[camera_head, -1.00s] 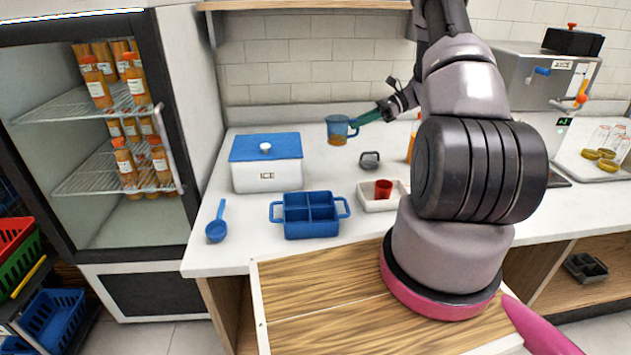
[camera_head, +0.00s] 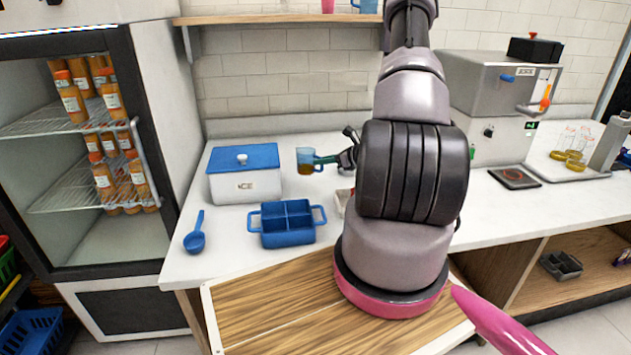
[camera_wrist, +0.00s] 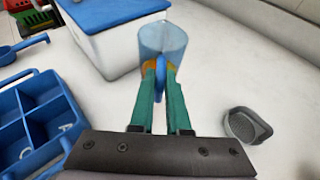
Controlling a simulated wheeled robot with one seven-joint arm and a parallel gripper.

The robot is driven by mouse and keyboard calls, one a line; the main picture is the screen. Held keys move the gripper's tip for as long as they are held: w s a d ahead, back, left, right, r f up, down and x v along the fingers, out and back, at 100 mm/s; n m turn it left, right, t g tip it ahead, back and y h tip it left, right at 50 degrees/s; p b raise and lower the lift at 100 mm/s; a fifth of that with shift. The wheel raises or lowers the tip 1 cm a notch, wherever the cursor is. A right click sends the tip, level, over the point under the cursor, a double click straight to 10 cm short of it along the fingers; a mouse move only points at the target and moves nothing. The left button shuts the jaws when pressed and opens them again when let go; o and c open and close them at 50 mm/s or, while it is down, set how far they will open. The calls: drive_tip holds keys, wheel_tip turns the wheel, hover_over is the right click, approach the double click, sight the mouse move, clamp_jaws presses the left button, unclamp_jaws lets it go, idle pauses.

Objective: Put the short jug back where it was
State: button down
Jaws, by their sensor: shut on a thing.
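The short jug (camera_head: 305,161) is clear blue with a blue handle and brownish contents low in it. It is upright, just right of the white ice box with a blue lid (camera_head: 245,174). My gripper (camera_head: 322,160) has teal fingers and is shut on the jug's handle from the right. In the wrist view the jug (camera_wrist: 163,38) is beyond the fingertips, with the handle between the fingers (camera_wrist: 160,72). I cannot tell whether the jug's base touches the counter.
A blue divided caddy (camera_head: 287,240) and a blue scoop (camera_head: 195,238) are on the front counter. A small grey container (camera_wrist: 247,126) lies right of my gripper. A shelf (camera_head: 280,21) above holds a pink cup (camera_head: 327,6) and a blue vessel (camera_head: 366,6).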

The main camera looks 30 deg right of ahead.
drive_tip(key=shift+f, duration=3.05)
drive_tip(key=shift+f, duration=0.2)
drive_tip(key=c, duration=0.9)
unclamp_jaws()
drive_tip(key=shift+r, duration=0.1)
